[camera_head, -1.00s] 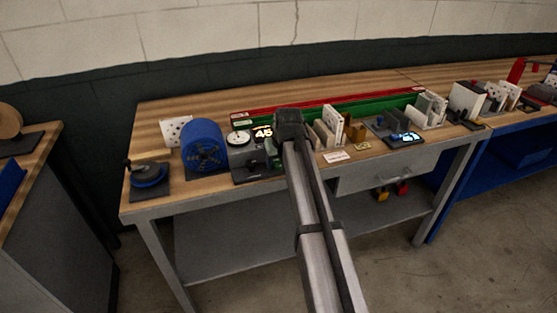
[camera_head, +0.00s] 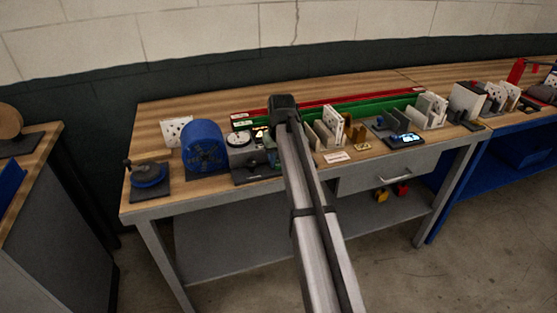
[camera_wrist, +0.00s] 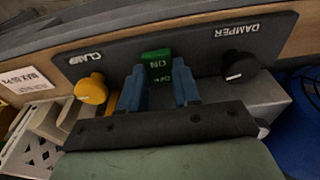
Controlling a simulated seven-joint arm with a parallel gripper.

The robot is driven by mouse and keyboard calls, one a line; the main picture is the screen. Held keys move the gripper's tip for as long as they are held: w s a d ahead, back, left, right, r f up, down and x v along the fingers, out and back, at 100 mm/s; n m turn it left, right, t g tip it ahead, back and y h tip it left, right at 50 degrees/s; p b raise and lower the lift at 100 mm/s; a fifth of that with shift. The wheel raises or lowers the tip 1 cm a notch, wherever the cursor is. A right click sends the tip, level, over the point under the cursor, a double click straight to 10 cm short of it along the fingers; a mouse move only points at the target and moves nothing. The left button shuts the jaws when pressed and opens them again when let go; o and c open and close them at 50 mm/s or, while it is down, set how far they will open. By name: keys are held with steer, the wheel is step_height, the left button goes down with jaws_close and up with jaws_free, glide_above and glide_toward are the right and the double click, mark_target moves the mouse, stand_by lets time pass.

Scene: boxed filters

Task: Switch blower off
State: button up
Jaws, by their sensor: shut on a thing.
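The blower (camera_head: 201,133) is a blue round-topped housing with a dark fan face, at the left of the bench in the head view. A control panel (camera_wrist: 207,45) fills the top of the wrist view. On it is a green rocker switch (camera_wrist: 157,60), marked ON and OFF, between a yellow CLAMP knob (camera_wrist: 91,89) and a black DAMPER knob (camera_wrist: 240,67). My gripper (camera_wrist: 160,88) has its blue fingers shut on the green switch, one on each side. The arm hides the fingers in the head view.
A round white gauge (camera_head: 239,138) stands right of the blower. A black stand with a blue disc (camera_head: 149,176) is at the bench's left end. Boxed filters (camera_head: 331,125) stand right of my arm. The bench's left front strip is clear.

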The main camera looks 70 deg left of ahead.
mark_target(278, 164)
steer(key=shift+a+h, duration=0.2)
steer(key=shift+h, duration=0.5)
steer(key=o, duration=1.1)
steer(key=shift+c, duration=0.2)
step_height(278, 164, up, 14)
steer(key=shift+d, duration=0.25)
steer(key=shift+f, duration=0.15)
